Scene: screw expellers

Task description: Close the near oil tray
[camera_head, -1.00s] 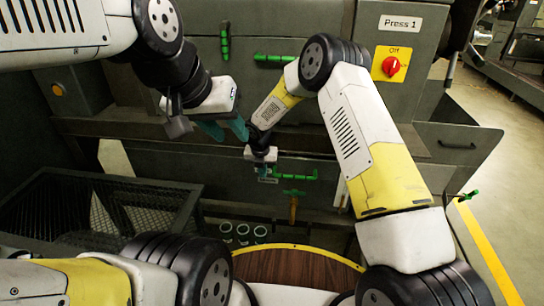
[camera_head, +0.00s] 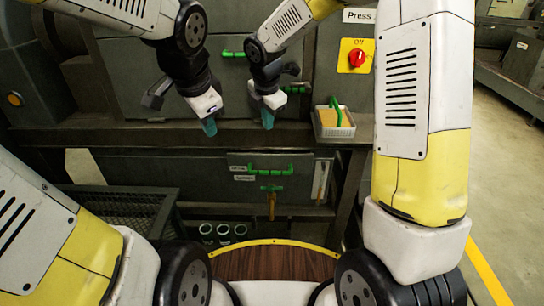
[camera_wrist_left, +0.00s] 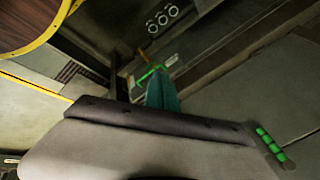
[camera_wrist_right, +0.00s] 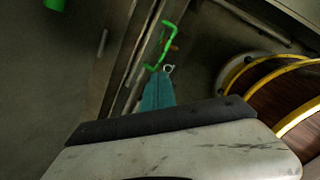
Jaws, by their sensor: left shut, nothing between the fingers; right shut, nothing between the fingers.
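The press front carries a low panel (camera_head: 290,187) with a green bar handle (camera_head: 268,170) and small labels; it looks roughly flush, and I cannot tell for sure whether it is the oil tray's front. A green valve with a brass pipe (camera_head: 271,206) stands just below the handle. My left gripper (camera_head: 209,127) and right gripper (camera_head: 268,119) are shut and empty, pointing down before the press, above the panel and apart from its handle. Their teal fingertips also show in the left wrist view (camera_wrist_left: 162,92) and right wrist view (camera_wrist_right: 157,92).
A small pale tray (camera_head: 335,131) with tan contents and a green handle stands at the ledge's right. A red switch (camera_head: 356,58) is above it. A dark mesh bin (camera_head: 125,215) is lower left, with several round cups (camera_head: 223,230) under the press. My right arm blocks the right side.

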